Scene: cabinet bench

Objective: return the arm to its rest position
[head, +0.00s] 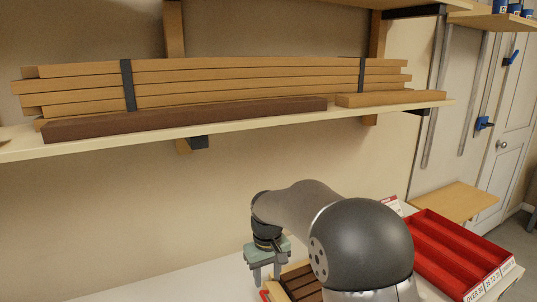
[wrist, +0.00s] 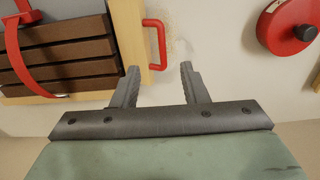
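My gripper (head: 264,275) hangs from my arm over the bench (head: 195,283), low in the middle of the head view. In the wrist view its two grey fingers (wrist: 158,86) are spread apart, with nothing between them. Beyond the fingertips is a red handle (wrist: 156,45) on the side of a wooden frame that holds dark brown slats (wrist: 60,53); the gripper is apart from the handle. In the head view the slats (head: 302,280) lie just right of the gripper, partly hidden by my arm.
A red tray (head: 450,250) with long compartments stands at the right. A shelf (head: 230,122) with strapped boards (head: 240,82) runs above the bench. A red round object with a dark knob (wrist: 290,25) lies at the wrist view's upper right. Bench left of my gripper looks clear.

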